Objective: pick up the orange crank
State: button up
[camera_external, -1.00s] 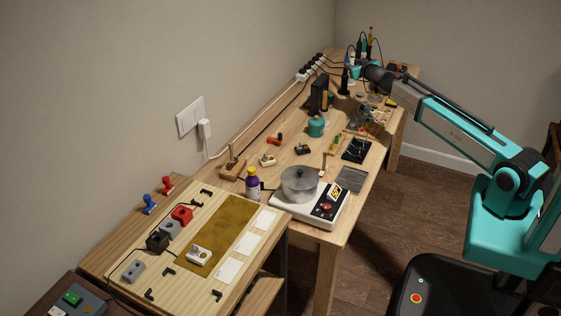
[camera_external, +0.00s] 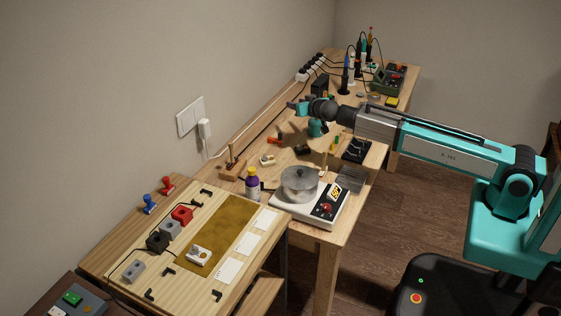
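A small orange item with a dark part, which looks like the orange crank (camera_external: 273,140), lies on the long wooden workbench near its wall side. My gripper (camera_external: 293,105) is above the bench, up and to the right of the orange item in the picture, and apart from it. Its teal fingers point left toward the wall. They are too small to tell whether they are open or shut.
A teal jar (camera_external: 315,128) stands below my wrist. Small dark (camera_external: 303,150) and cream (camera_external: 267,160) parts lie near the orange item.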

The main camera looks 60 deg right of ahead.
jog(key=m, duration=0.1)
send_over(281, 134)
jog(key=s+d, duration=0.2)
notch_tip(281, 134, down, 4)
jog(key=shift+g+h, duration=0.3)
jog(key=shift+g, duration=0.1)
jog(key=a, duration=0.2)
jog(key=s+a+f, duration=0.1)
jog(key=s+a+f+b, duration=0.1)
jog(key=a, duration=0.1)
jog(key=shift+s+a, duration=0.1)
jog(key=shift+a, duration=0.25)
jog(key=shift+s+a+f, duration=0.1)
jog(key=shift+s+a, duration=0.05)
jog(key=shift+a, duration=0.1)
jog(key=shift+d, duration=0.1)
jog(key=shift+x, duration=1.15)
jog(key=shift+p+x, duration=1)
jog(key=shift+x, duration=1.6)
